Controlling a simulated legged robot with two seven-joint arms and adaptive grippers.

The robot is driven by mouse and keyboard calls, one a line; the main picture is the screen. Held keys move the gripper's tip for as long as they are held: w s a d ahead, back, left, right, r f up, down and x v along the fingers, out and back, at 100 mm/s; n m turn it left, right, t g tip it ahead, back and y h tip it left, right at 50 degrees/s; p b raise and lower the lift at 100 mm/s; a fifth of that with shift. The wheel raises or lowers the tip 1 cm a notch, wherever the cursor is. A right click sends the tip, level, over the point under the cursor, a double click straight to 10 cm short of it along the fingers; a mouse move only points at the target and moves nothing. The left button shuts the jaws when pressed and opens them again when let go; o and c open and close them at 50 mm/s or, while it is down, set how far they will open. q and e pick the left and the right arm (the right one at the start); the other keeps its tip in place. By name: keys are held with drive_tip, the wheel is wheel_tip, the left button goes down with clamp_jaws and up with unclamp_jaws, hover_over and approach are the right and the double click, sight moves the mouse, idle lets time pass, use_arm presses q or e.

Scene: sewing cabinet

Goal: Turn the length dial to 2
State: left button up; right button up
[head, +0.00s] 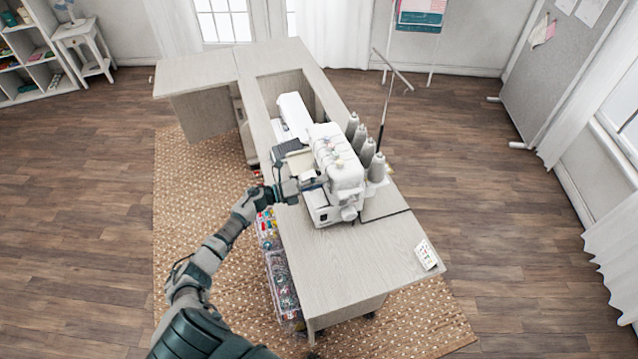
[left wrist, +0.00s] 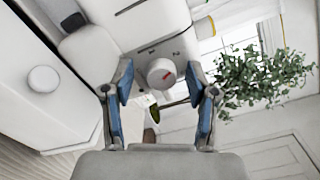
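The white sewing machine (head: 340,170) stands on the grey cabinet top. In the left wrist view a round pale dial (left wrist: 160,72) with a short red mark sits on the machine's white face. Small dark marks lie near the dial, too small to read, so I cannot tell its setting. I cannot tell from the label whether it is the length dial. My left gripper (head: 313,183) is at the near left side of the machine. In the left wrist view the left gripper (left wrist: 159,84) is open, with one blue-padded finger on each side of the dial and visible gaps between. My right gripper is not in view.
Several grey thread cones (head: 367,152) stand on the machine's right side, by a tall thin thread stand (head: 386,110). The cabinet top (head: 345,260) is clear in front, except for a small card (head: 426,254). Clear bins (head: 281,280) sit below its left edge.

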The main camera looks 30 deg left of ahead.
use_arm(q)
drive_tip(key=shift+s+a+f, duration=0.1)
drive_tip(key=shift+s+a, duration=0.05)
drive_tip(key=shift+s, duration=0.05)
drive_tip(key=v, duration=1.1)
drive_tip(key=shift+s+a, duration=0.2)
drive_tip(key=shift+a, duration=0.1)
drive_tip(key=shift+f, duration=0.1)
